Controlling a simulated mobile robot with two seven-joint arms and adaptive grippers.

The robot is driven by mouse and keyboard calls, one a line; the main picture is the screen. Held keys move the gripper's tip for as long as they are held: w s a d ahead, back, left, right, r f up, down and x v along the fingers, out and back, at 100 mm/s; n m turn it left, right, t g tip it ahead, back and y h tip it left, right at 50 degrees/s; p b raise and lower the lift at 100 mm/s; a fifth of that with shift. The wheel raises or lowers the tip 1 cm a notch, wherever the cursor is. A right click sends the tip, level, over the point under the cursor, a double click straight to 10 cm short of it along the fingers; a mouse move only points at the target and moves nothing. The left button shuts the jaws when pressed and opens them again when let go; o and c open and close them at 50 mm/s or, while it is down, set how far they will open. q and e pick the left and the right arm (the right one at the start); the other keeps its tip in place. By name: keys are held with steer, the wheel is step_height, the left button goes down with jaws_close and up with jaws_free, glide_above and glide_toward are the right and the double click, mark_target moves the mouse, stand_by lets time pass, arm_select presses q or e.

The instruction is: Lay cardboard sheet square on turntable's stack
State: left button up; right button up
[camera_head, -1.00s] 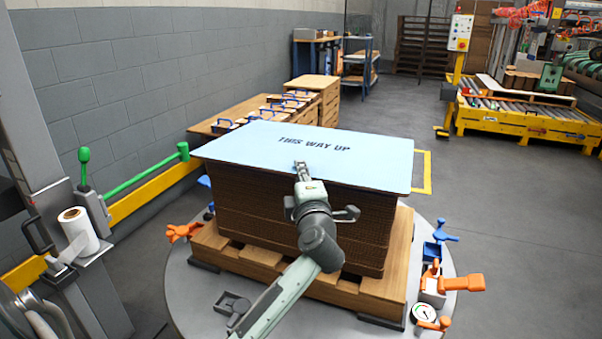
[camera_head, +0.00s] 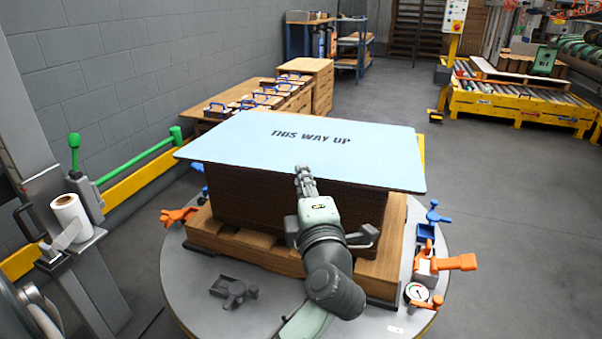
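The light blue cardboard sheet (camera_head: 250,145), marked THIS WAY UP, lies roughly level over the brown stack (camera_head: 250,200) and overhangs its left, right and near sides. Whether it touches the stack is hard to tell. The stack stands on a wooden pallet (camera_head: 262,250) on the round grey turntable (camera_head: 190,285). My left gripper (camera_head: 303,172) is at the middle of the sheet's near edge, its narrow fingertips together over that edge; it appears shut on the sheet. The lower finger contact is hidden. My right gripper is out of view.
Orange clamps (camera_head: 179,216) and a dial gauge (camera_head: 417,293) sit around the turntable rim. A wooden bench (camera_head: 215,105) stands behind, a roller conveyor (camera_head: 520,100) at back right. The right floor is clear.

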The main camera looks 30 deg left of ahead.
arm_select(q)
steer(key=shift+o, duration=0.5)
steer(key=o, duration=1.9)
steer(key=v, duration=1.2)
steer(key=shift+d, duration=0.1)
